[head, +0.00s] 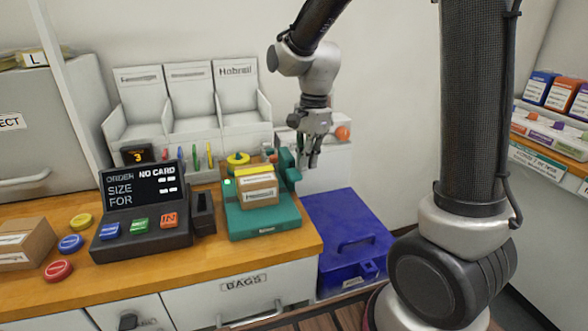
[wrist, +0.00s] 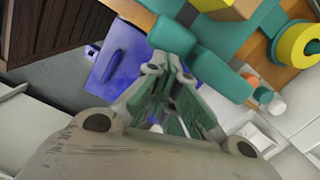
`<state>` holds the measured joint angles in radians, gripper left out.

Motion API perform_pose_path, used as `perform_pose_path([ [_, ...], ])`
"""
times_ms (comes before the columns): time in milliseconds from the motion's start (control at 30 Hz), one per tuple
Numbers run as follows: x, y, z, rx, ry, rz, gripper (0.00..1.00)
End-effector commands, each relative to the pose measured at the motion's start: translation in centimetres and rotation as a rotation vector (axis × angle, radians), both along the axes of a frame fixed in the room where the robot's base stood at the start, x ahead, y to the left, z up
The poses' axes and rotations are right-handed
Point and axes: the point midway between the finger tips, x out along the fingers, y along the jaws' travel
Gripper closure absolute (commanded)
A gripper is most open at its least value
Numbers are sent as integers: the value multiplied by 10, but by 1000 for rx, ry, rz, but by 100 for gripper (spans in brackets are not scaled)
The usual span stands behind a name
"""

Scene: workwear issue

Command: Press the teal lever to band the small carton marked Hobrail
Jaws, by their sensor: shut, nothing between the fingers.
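The teal banding machine (head: 265,222) stands at the right end of the wooden counter. A small brown carton (head: 258,188) sits in it under a yellow strip; its label is too small to read. The teal lever (head: 288,166) rises at the machine's right side, and its end shows in the wrist view (wrist: 218,74). My gripper (head: 308,164) is shut and empty, just right of the lever in the head view. In the wrist view its fingertips (wrist: 166,68) are close beside the lever; I cannot tell whether they touch.
A black order terminal (head: 140,210) reading NO CARD stands left of the machine. White bins, one marked Hobrail (head: 236,88), stand behind. A blue lidded box (head: 347,235) is right of the counter, below my gripper.

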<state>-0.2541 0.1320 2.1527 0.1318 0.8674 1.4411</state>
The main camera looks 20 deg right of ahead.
Motion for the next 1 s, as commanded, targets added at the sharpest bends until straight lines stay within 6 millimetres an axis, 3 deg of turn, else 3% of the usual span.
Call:
perform_pose_path([
  [300,3,-6,65,1,-7,-1,100],
  [500,4,-9,97,1,-5,0,100],
  [700,4,-11,109,0,-3,0,100],
  [1000,4,-11,110,0,-2,0,100],
])
